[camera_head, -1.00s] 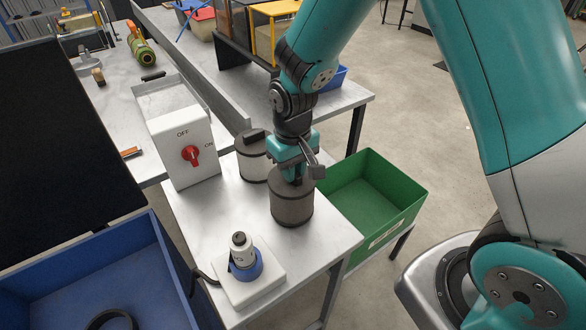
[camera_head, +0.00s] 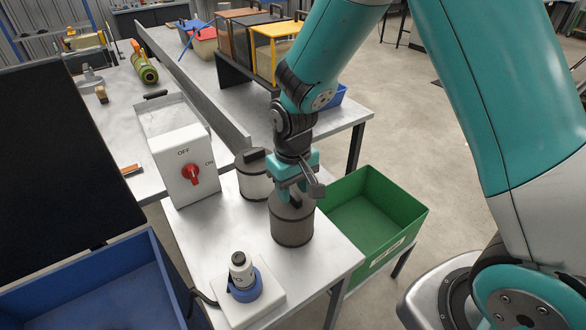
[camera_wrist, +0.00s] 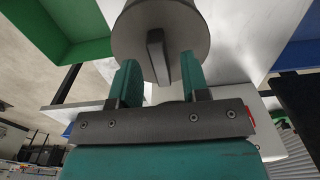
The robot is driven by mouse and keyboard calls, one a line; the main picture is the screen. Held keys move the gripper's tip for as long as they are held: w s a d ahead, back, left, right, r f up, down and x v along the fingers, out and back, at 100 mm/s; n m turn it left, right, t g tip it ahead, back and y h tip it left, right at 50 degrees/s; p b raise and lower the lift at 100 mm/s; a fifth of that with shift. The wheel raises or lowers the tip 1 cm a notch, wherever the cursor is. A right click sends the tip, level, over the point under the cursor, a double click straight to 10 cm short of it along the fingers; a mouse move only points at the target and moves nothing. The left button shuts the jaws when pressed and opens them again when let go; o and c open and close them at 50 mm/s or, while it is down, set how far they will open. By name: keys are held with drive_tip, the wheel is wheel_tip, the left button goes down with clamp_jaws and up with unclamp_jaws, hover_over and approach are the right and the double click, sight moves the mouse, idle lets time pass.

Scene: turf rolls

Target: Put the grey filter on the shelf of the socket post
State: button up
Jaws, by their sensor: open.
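The grey filter (camera_head: 292,222) is a dark grey cylinder with a bar handle on its lid, upright near the right edge of the metal bench. My gripper (camera_head: 294,190) is directly above it. In the wrist view, my gripper (camera_wrist: 160,72) is open, with one finger on each side of the handle (camera_wrist: 157,50) of the grey filter (camera_wrist: 185,28); no grip shows. A white post with a blue ring (camera_head: 243,285) stands on a white base at the bench front. A white switch box (camera_head: 184,170) has a red knob. I cannot tell which is the socket post; no shelf is clear.
A cream filter with a dark lid (camera_head: 254,183) stands close behind the grey one. A green bin (camera_head: 415,212) is to the right, beyond the bench edge. A blue bin (camera_head: 90,270) is at lower left. Bare bench top (camera_head: 215,235) lies left of the grey filter.

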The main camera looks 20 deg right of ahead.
wheel_tip(320, 180, up, 11)
drive_tip(key=b, duration=0.2)
drive_tip(key=s+a+r+n+y, duration=0.2)
drive_tip(key=s+r, duration=0.1)
drive_tip(key=s, duration=0.7)
drive_tip(key=s+a+r+n+y, duration=0.2)
drive_tip(key=s+r+n, duration=0.1)
drive_tip(key=s, duration=0.7)
drive_tip(key=shift+a+r, duration=0.15)
drive_tip(key=shift+r, duration=0.15)
drive_tip(key=shift+a, duration=0.1)
